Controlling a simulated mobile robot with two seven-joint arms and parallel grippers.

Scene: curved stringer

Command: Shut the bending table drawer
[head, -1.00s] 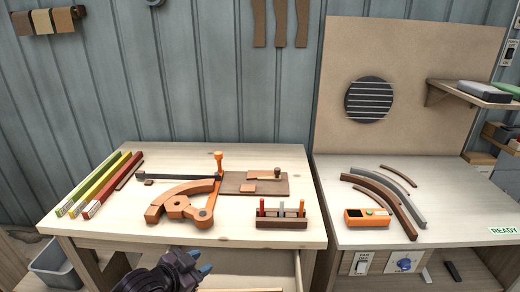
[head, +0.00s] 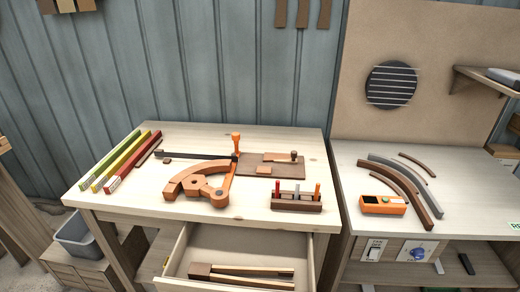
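The bending table (head: 140,203) stands at the left of the head view, with a pale wooden top. Its drawer (head: 205,238) is pulled open below the front edge. Inside lie a few long wooden pieces (head: 240,273) with dark brown block ends. Neither of my grippers is in view.
On the table are a curved bending form (head: 195,183), coloured strips (head: 132,163) and a small tool rack (head: 296,203). A second table (head: 463,215) on the right holds curved strips and an orange device (head: 383,205). A grey bin (head: 78,238) stands at lower left.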

